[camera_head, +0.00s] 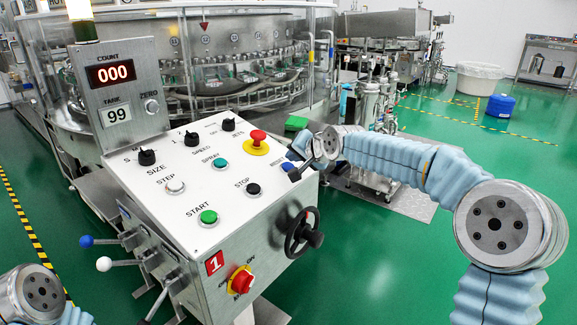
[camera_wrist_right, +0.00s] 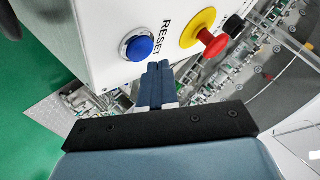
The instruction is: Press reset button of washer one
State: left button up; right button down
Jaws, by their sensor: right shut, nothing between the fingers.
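The washer's white control panel (camera_head: 180,225) carries a red plate marked 1 (camera_head: 214,263). The blue reset button (camera_wrist_right: 139,47), with a metal ring, sits beside the RESET label (camera_wrist_right: 168,38) in the right wrist view. My left gripper is out of view.
A red emergency knob on a yellow base (camera_head: 257,141) is close to the gripper. A black handwheel (camera_head: 303,233) juts from the side.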

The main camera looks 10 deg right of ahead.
dwell(0.7)
jog(key=shift+w+a+f+b, duration=0.1)
jog(key=shift+f+b, duration=0.25)
jog(key=shift+f, duration=0.05)
jog(key=shift+f+b, duration=0.35)
jog(key=shift+f, duration=0.1)
dwell(0.5)
jog(key=shift+r, duration=0.15)
jog(key=shift+r+p, duration=0.5)
jog(key=shift+r, duration=0.2)
jog(key=shift+r, duration=0.1)
jog(key=r+p, duration=0.2)
jog(key=r, duration=0.1)
jog(key=s+d+r, duration=0.1)
jog(key=shift+s+r+p, duration=0.1)
jog(key=shift+r+p, duration=0.2)
jog(key=shift+p, duration=0.1)
dwell(0.4)
